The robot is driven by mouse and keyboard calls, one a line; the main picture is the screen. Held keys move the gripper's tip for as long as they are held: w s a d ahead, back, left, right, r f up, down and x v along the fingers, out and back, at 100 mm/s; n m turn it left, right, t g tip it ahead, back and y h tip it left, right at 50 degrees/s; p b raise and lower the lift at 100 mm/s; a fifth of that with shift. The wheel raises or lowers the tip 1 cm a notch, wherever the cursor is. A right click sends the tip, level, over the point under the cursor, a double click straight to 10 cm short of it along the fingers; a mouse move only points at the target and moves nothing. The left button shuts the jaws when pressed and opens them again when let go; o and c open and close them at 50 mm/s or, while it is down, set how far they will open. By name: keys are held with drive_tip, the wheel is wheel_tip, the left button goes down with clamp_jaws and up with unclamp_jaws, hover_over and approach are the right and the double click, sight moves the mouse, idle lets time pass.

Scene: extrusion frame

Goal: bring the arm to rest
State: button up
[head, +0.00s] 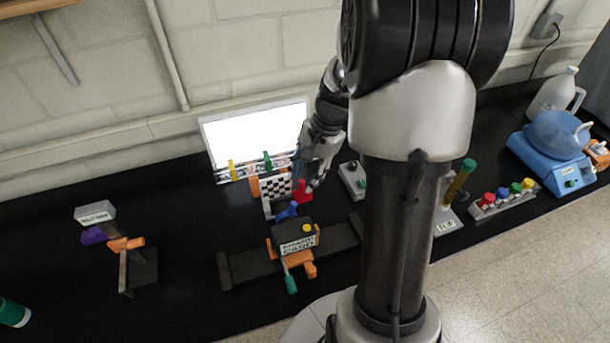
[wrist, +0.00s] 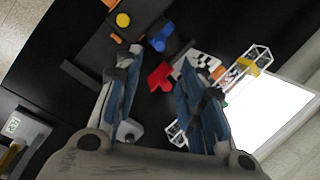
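My gripper (wrist: 165,62) is open in the wrist view, its two blue-padded fingers apart with nothing held between them. Beyond the gap a red part (wrist: 160,76) and a checkered plate (wrist: 204,62) show. In the head view my gripper (head: 308,172) hangs pointing down above the black bench, close to the red part (head: 302,191) and the checkered plate (head: 277,195). My upper arm covers the right middle of the head view. Whether a finger touches the red part cannot be told.
A lit white panel (head: 255,132) stands behind the gripper. An orange and black clamp fixture (head: 297,241) with a blue knob stands in front. A small grey box (head: 352,180) is to the right. A blue hotplate (head: 552,160) stands far right. The bench's left middle (head: 185,225) is clear.

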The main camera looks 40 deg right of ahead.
drive_tip(key=shift+a, duration=0.1)
drive_tip(key=s+a+r+n+t+h+b, duration=0.1)
drive_tip(key=s+a+n+b, duration=0.3)
drive_tip(key=a+b, duration=0.15)
drive_tip(key=s+a+r+n+h+b, duration=0.1)
drive_tip(key=s+a+r+n+b, duration=0.1)
drive_tip(key=s+a+n+b, duration=0.25)
drive_tip(key=s+a+f+n+t+b, duration=0.2)
drive_tip(key=s+a+f+n+b, duration=0.2)
drive_tip(key=s, duration=0.5)
drive_tip(key=a+n+b, duration=0.2)
drive_tip(key=b, duration=0.1)
drive_tip(key=shift+a+f+h, duration=0.3)
drive_tip(key=shift+a+f, duration=0.05)
